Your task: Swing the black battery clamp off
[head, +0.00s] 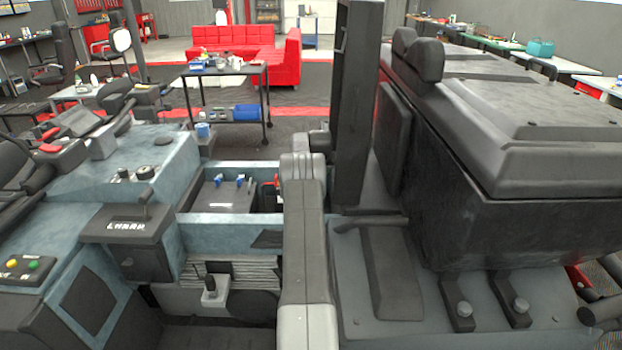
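An open bay (190,218) in the blue-grey machine body lies left of my arm. Inside it is a dark, flat-topped block (225,192), which looks like the battery. Two small blue fittings (217,180) stand on its top. A small red part (277,181) shows at the bay's right end, partly hidden by my arm. I cannot pick out the black battery clamp for certain; it may be hidden or too small to tell from the dark block. My arm stands upright in the middle and covers the bay's right side. My gripper's fingers do not show.
A black box (128,238) with a lever stands at the bay's left front. A large dark engine-like housing (520,220) fills the right. A tall dark post (355,110) rises behind my arm. A cart (225,72) and red sofa (232,42) stand beyond.

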